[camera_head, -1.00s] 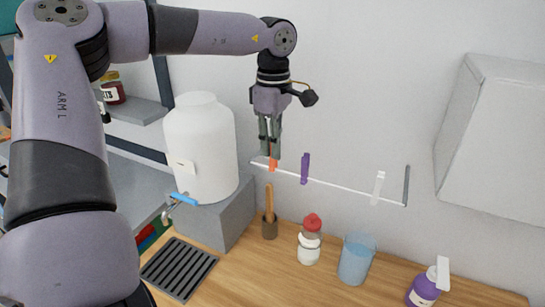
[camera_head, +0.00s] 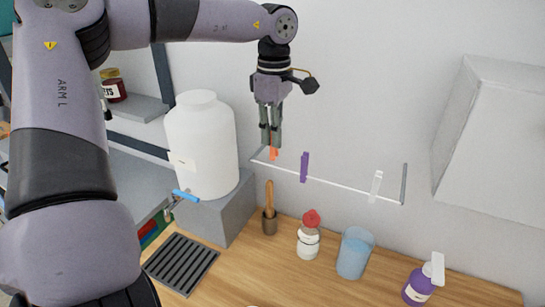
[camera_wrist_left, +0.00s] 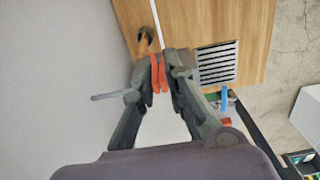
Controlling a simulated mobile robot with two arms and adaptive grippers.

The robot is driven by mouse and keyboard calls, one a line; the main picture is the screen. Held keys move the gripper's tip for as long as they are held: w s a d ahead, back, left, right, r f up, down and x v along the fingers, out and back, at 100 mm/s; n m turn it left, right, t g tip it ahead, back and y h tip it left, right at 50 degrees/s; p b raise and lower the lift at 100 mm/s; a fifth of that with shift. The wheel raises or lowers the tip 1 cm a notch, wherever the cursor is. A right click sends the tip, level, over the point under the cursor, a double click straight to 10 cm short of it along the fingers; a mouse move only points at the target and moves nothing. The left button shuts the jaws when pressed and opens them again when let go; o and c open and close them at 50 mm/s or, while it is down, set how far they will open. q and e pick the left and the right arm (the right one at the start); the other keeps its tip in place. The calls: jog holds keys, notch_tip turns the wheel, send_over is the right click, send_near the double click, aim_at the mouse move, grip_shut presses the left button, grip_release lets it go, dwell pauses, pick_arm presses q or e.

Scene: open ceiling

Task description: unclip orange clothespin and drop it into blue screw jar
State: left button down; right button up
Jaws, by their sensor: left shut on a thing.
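The orange clothespin (camera_head: 273,154) is between the fingertips of my left gripper (camera_head: 271,138), which is shut on it. In the head view it shows just above the left part of the white line (camera_head: 335,184). The left wrist view shows its two orange legs (camera_wrist_left: 158,75) between the fingertips (camera_wrist_left: 160,66). The fingers hide its upper part. The blue jar (camera_head: 355,255) stands upright on the wooden counter, below and right of the gripper, with no lid visible on it. My right gripper is not in view.
A purple clothespin (camera_head: 304,167) and a white one (camera_head: 376,186) hang on the line. A large white dispenser (camera_head: 201,148) is left of the gripper.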

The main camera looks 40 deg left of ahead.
pick_arm(q)
notch_tip(320, 180, up, 6)
jog(key=p, duration=0.4)
jog(key=shift+f, duration=0.1)
dwell(0.5)
jog(key=s+a+f+b, duration=0.2)
jog(key=s+a+f, duration=0.5)
jog(key=s+a, duration=0.2)
jog(key=s+d+f+m+b, duration=0.1)
jog(key=s+d+f+m, duration=0.2)
jog(key=f, duration=0.6)
jog(key=d+f+m+b, duration=0.1)
jog(key=d+f+m, duration=0.2)
jog(key=d+m, duration=0.3)
jog(key=w+d+f+m+b, duration=0.1)
jog(key=d+f+m, duration=0.3)
jog(key=d, duration=0.8)
jog(key=d+f+m+b, duration=0.2)
jog(key=d+f+m, duration=0.2)
jog(key=d+m, duration=0.4)
jog(key=shift+w+d+m, duration=0.15)
jog(key=shift+d+m, duration=0.15)
jog(key=shift+d, duration=0.6)
